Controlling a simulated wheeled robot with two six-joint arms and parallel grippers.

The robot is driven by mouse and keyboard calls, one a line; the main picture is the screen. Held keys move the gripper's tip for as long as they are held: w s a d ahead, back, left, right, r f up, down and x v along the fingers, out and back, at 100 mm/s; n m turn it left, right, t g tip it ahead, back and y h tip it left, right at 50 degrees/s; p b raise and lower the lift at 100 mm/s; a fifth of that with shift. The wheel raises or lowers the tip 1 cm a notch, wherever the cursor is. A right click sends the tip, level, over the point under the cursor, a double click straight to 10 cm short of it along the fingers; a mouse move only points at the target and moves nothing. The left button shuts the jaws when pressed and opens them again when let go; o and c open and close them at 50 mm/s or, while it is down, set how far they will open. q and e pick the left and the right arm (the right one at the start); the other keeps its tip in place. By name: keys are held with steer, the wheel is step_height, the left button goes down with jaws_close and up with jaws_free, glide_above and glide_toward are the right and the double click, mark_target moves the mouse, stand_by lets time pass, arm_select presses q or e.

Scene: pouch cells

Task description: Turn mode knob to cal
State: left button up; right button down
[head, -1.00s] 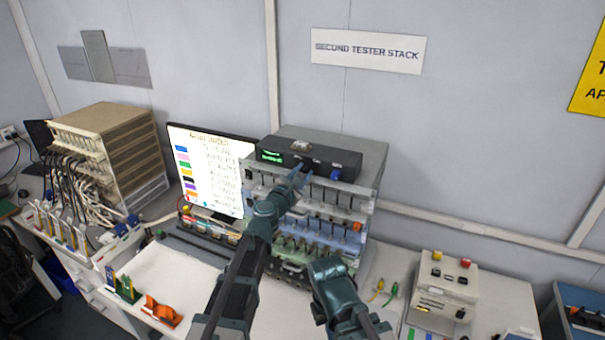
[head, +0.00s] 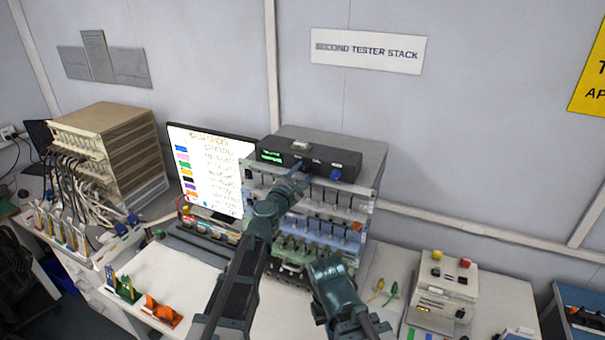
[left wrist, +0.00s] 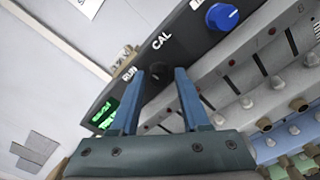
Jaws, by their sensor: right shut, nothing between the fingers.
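The black tester box (head: 318,153) sits on top of the grey stack, with a green display at its left end. In the left wrist view its front (left wrist: 195,45) carries the words RUN and CAL, with a dark round mode knob (left wrist: 159,71) by them. Its pointer direction is too dark to read. My left gripper (head: 300,169) is at the box front; its two blue fingers (left wrist: 159,73) are apart, with the knob showing between their tips. I cannot tell whether they touch it. My right gripper (head: 322,264) is shut and empty, low in front of the stack.
A blue knob (head: 336,174) sits right of the fingers on the same box; it also shows in the left wrist view (left wrist: 222,17). A monitor (head: 211,168) stands left of the stack. A beige control box (head: 443,287) stands right. Cell trays fill the stack below.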

arm_select(q)
steer(key=shift+o, duration=0.8)
